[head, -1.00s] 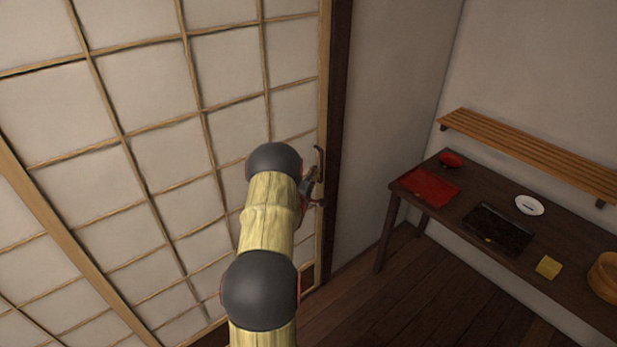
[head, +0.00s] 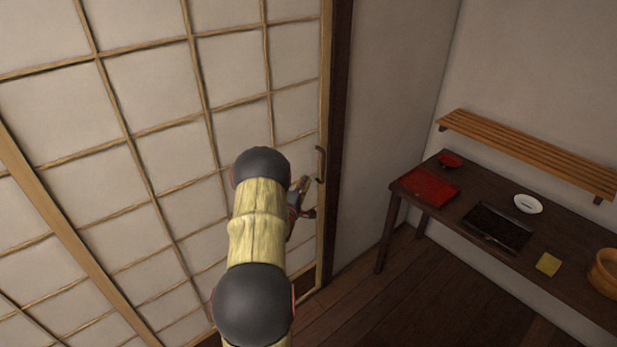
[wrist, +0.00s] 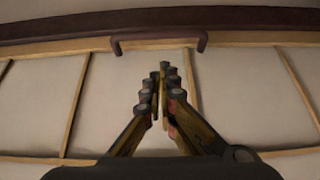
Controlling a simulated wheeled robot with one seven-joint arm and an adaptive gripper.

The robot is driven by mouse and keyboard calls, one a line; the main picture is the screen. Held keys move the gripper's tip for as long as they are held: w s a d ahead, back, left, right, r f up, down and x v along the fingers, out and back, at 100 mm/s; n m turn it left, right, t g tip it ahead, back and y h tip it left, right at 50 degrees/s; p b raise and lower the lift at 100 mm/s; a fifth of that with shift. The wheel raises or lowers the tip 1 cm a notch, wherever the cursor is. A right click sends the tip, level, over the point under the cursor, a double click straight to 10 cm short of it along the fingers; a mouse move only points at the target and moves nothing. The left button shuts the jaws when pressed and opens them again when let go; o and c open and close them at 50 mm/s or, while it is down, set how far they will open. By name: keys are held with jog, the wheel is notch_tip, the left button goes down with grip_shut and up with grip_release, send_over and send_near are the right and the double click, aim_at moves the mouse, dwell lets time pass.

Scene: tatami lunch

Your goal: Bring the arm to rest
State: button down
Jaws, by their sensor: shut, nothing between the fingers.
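My arm reaches forward in the head view, with wood-textured links and dark round joints. My gripper (head: 309,197) is partly hidden behind the arm and stands in front of the shoji door (head: 160,138). In the wrist view my gripper (wrist: 162,80) is shut and empty, its fingertips together. The dark door handle (head: 320,164) is just above the gripper in the head view. In the wrist view the handle (wrist: 160,36) lies beyond the fingertips, with a gap between them.
A dark table (head: 420,222) stands at the right against the wall, with a red tray (head: 428,186), black tray (head: 497,229), white dish (head: 528,204), yellow block (head: 548,264) and wooden tub (head: 605,273). A slatted shelf (head: 530,152) is above. The wooden floor (head: 400,300) between is clear.

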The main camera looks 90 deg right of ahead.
jog(key=v, duration=0.6)
jog(key=shift+w, duration=0.15)
